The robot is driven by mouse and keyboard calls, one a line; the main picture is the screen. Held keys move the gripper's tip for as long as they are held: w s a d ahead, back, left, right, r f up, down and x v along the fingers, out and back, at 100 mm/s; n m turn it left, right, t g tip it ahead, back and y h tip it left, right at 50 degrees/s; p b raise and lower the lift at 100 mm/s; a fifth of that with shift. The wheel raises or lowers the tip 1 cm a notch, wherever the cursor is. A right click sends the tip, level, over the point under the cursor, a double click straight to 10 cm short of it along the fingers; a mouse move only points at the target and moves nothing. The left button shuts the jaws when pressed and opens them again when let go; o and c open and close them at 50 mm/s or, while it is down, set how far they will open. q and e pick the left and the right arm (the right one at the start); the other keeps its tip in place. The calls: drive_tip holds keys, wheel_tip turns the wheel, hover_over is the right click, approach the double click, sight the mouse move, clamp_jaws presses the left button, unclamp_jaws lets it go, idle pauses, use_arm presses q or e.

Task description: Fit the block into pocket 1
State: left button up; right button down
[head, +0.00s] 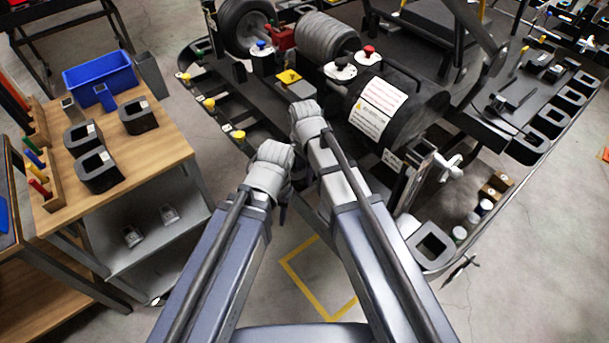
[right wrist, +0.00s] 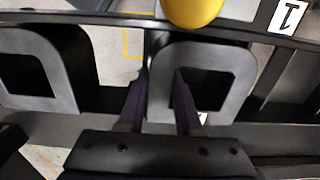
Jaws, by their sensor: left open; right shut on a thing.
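The block (right wrist: 237,75), a dark grey squarish ring with a hollow middle, shows in the right wrist view. My right gripper (right wrist: 160,98) is shut on its left wall, one finger outside and one in the hollow. The block is at a black rail, right of the middle; I cannot tell how deep it sits. A white label with a 1 (right wrist: 288,16) lies at upper right, past a yellow knob (right wrist: 193,10). In the head view my right fingers and the block are hidden behind the wrist. My left gripper (head: 284,194) is open, lower and to the left, its fingers partly hidden.
A similar ring (right wrist: 62,85) is left of the block. On the wooden table (head: 165,150) at left are more hollow blocks (head: 100,168) and a blue bin (head: 100,75). The kart's black rail (head: 222,118) carries yellow knobs (head: 238,136).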

drive_tip(key=shift+f, duration=0.15)
drive_tip(key=c, duration=0.6)
unclamp_jaws()
wheel_tip(320, 180, up, 12)
drive_tip(key=p, duration=1.2)
drive_tip(key=shift+r, duration=0.2)
drive_tip(key=shift+s+f, duration=0.1)
drive_tip(key=shift+s, duration=0.05)
